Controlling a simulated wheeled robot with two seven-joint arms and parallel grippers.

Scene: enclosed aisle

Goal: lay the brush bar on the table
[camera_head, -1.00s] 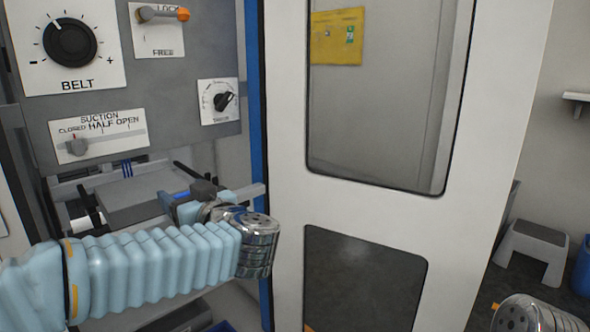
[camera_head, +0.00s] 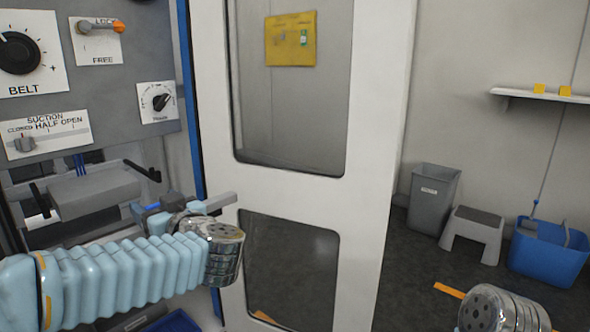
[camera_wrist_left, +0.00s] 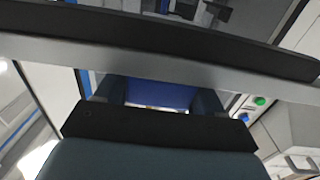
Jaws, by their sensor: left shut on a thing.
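The brush bar is a long grey bar with a black strip along one side. It crosses the whole left wrist view (camera_wrist_left: 180,68), and its grey end sticks out to the right of my left gripper in the head view (camera_head: 222,202). My left gripper (camera_head: 178,208) is shut on the bar, holding it in the air in front of the machine's open bay and beside the door. The gripper also shows in the left wrist view (camera_wrist_left: 157,94). My right gripper is out of view; only part of my right arm shows at the lower right. I see no table.
A control panel (camera_head: 110,105) with knobs and levers is at the left. A white door (camera_head: 375,190) with two windows stands close to the bar's end. A grey bin (camera_head: 432,200), a step stool (camera_head: 472,235) and a blue bucket (camera_head: 548,255) stand on the right floor, below a shelf (camera_head: 540,97).

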